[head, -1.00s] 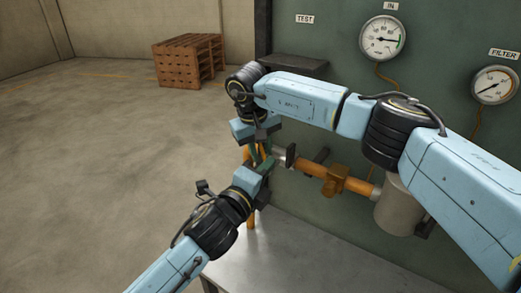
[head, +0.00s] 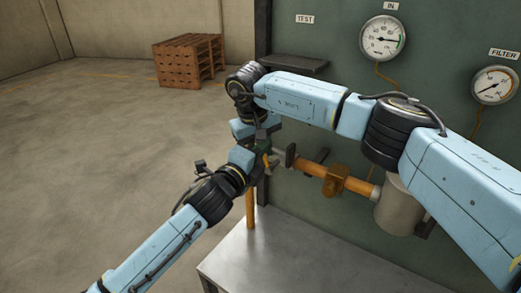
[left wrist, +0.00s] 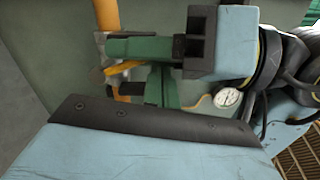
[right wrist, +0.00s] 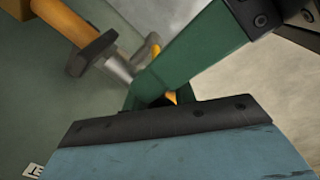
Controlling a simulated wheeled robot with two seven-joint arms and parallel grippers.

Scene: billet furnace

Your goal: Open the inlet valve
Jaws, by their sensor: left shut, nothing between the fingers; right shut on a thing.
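The inlet valve's yellow handle (left wrist: 122,68) shows in the left wrist view, by the silver fitting (right wrist: 122,66) on the orange pipe. My right gripper (right wrist: 148,94) is shut on the yellow handle, a bit of which shows between its fingers in the right wrist view. My left gripper (left wrist: 160,90) is shut and empty, close below the right one.
The orange pipe (head: 355,186) with its black flange (head: 291,155) runs along the green panel (head: 330,95). Gauges (head: 383,39) sit above. A metal table (head: 270,255) lies below, and a wooden crate stack (head: 188,60) stands far back. Open floor lies to the left.

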